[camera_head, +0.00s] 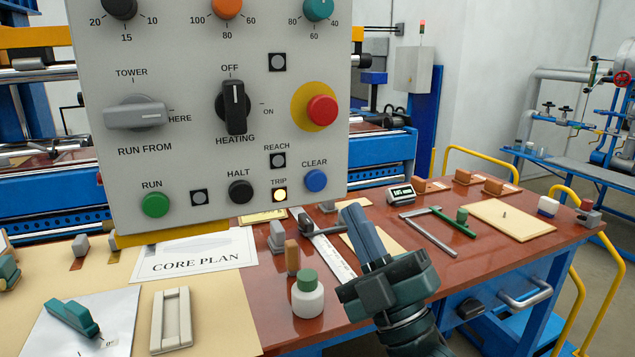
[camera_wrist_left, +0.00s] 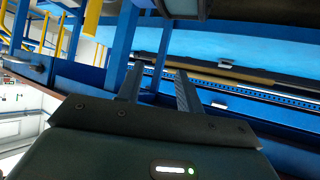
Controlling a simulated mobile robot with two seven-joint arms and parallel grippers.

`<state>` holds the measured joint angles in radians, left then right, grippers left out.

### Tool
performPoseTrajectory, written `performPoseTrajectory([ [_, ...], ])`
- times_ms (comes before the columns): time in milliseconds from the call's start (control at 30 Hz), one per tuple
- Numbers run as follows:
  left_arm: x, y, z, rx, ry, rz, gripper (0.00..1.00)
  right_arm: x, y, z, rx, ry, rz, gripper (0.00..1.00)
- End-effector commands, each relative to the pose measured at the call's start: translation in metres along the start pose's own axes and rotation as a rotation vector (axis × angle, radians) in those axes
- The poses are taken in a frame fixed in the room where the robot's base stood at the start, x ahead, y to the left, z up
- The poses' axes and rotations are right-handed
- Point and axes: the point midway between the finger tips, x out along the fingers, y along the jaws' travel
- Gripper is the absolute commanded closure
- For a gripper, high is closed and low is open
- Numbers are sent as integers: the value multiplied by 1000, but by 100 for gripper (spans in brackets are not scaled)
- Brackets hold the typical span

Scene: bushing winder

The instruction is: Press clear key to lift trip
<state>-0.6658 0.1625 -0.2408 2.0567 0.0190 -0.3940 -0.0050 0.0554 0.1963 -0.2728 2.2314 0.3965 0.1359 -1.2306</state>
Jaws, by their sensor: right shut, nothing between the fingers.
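The blue CLEAR key (camera_head: 316,181) is at the lower right of the grey control panel (camera_head: 190,60). The TRIP lamp (camera_head: 280,195), left of it, glows yellow. My right gripper (camera_head: 355,212) is shut and empty, its fingers pointing up toward the panel. In the picture its tips are just below and right of the CLEAR key, apart from it. My left gripper shows only in the left wrist view (camera_wrist_left: 158,85), its two fingers apart with nothing seen between them. Blue frame parts lie behind it.
The panel also carries a green RUN key (camera_head: 155,205), a black HALT key (camera_head: 240,191) and a red stop button (camera_head: 322,109).

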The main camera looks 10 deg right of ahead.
Motion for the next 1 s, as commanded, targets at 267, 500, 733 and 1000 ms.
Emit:
performPoseTrajectory([
  [267,3,0,4,1,5,2,64,22,-16,16,1,1,1,100],
  [500,5,3,1,5,24,11,64,45,-33,33,0,1,0,100],
  [733,5,4,0,7,28,14,64,57,-42,42,0,0,0,100],
  [1000,4,5,-1,8,31,16,64,60,-44,43,1,0,-1,100],
])
